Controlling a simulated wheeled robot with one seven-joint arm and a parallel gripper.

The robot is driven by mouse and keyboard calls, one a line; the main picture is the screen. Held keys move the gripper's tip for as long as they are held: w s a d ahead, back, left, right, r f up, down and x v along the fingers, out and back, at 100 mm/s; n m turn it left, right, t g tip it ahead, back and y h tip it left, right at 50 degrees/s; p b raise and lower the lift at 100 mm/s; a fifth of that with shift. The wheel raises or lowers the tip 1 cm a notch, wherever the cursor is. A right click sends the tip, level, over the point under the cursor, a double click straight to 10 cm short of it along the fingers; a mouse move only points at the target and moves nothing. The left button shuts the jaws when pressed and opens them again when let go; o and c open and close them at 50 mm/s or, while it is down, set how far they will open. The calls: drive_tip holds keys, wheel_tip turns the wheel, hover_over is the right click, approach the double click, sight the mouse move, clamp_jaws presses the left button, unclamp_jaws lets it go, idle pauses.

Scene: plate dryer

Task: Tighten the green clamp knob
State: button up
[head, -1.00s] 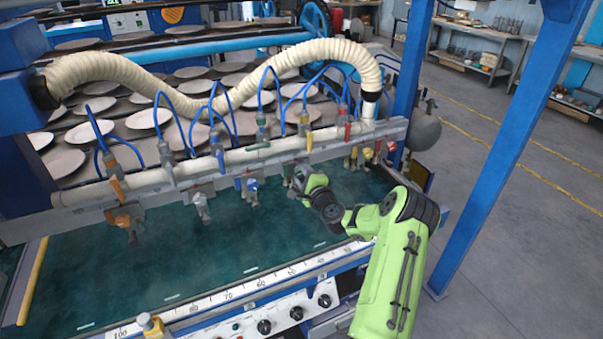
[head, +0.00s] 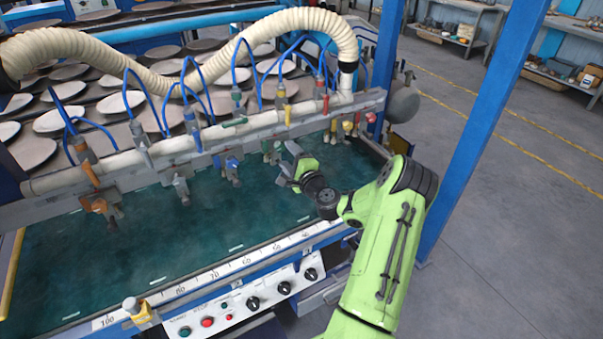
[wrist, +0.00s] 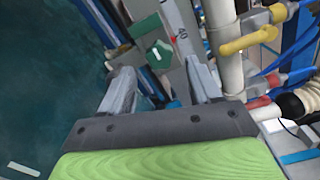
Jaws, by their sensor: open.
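The green clamp knob (head: 271,148) hangs with its clamp under the long grey rail, over the teal bed. My gripper (head: 287,167) is just right of and below the green clamp in the head view. In the wrist view my gripper (wrist: 162,82) is open, its fingers apart with nothing held between them.
A blue clamp (head: 230,167) hangs left of the green one; yellow and red ones (head: 345,126) hang to the right. A yellow valve handle (wrist: 248,39) and pipe are close to my right finger. The blue post (head: 480,120) stands right of my arm. The teal bed (head: 120,260) is clear.

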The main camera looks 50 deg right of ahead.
drive_tip(key=b+v, duration=0.2)
drive_tip(key=v, duration=0.8)
drive_tip(key=shift+s, duration=0.35)
drive_tip(key=shift+a, duration=0.1)
